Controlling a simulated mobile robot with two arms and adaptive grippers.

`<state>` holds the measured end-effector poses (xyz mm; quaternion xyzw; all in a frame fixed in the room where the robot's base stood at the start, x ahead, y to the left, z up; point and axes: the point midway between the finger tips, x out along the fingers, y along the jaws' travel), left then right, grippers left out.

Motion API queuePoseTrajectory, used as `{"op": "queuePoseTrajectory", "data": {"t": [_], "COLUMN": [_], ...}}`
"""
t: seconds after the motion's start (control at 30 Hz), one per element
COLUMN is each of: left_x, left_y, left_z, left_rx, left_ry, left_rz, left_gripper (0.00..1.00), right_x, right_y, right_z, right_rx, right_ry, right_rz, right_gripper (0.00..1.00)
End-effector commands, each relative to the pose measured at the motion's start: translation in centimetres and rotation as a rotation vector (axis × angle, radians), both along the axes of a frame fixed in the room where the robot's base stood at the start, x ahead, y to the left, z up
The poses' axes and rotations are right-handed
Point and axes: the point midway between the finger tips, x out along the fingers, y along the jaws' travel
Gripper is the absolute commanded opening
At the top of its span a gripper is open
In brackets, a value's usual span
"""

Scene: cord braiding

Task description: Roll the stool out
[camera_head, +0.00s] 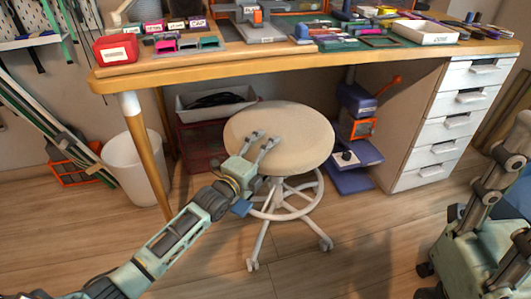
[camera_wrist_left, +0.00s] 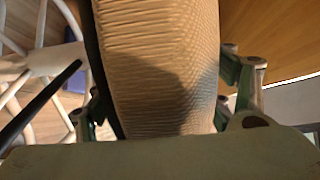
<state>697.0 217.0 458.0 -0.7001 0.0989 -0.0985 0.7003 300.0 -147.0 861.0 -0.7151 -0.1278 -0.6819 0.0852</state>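The stool has a round beige seat (camera_head: 300,128), a pale stem and a ring base (camera_head: 290,205) on castors. It stands upright at the front of the workbench, its far side near the bench edge. My left gripper (camera_head: 264,139) is at the near left part of the seat, its two fingers spread apart. In the left wrist view the woven seat (camera_wrist_left: 155,70) fills the space between the fingers. Whether the fingers press on it cannot be told. My right arm shows at the right edge; its gripper is not in view.
The workbench (camera_head: 200,68) carries trays and tools. A white drawer unit (camera_head: 467,98) stands right of the stool, with blue equipment (camera_head: 357,160) nearer. Left are a white bin (camera_head: 133,165) and a red crate (camera_head: 200,142). The wooden floor in front is clear.

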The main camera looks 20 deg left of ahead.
Motion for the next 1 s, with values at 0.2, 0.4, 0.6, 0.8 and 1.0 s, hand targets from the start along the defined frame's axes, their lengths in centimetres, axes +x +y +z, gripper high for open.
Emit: {"op": "queuePoseTrajectory", "data": {"t": [0.2, 0.4, 0.6, 0.8, 1.0], "left_x": [0.0, 0.0, 0.01, 0.01, 0.01], "left_y": [-0.01, 0.0, 0.01, 0.01, 0.1], "left_z": [0.04, 0.09, 0.11, 0.13, 0.13], "left_rx": [0.0, -0.001, -0.001, -0.001, -0.002], "left_ry": [-0.001, -0.002, -0.002, -0.002, -0.002], "left_rz": [0.0, 0.0, 0.0, 0.0, 0.001], "left_gripper": [0.52, 0.35, 0.17, 0.02, 0.02], "right_x": [0.0, 0.01, 0.01, 0.02, 0.03], "right_y": [0.01, 0.01, 0.0, 0.01, 0.01], "right_z": [0.0, -0.01, -0.01, -0.01, 0.09], "right_rx": [0.0, 0.0, 0.0, 0.0, 0.001], "right_ry": [0.0, 0.0, 0.0, 0.0, 0.001], "right_rz": [0.0, 0.0, 0.0, 0.0, 0.0], "right_gripper": [0.4, 0.4, 0.4, 0.4, 0.4]}}
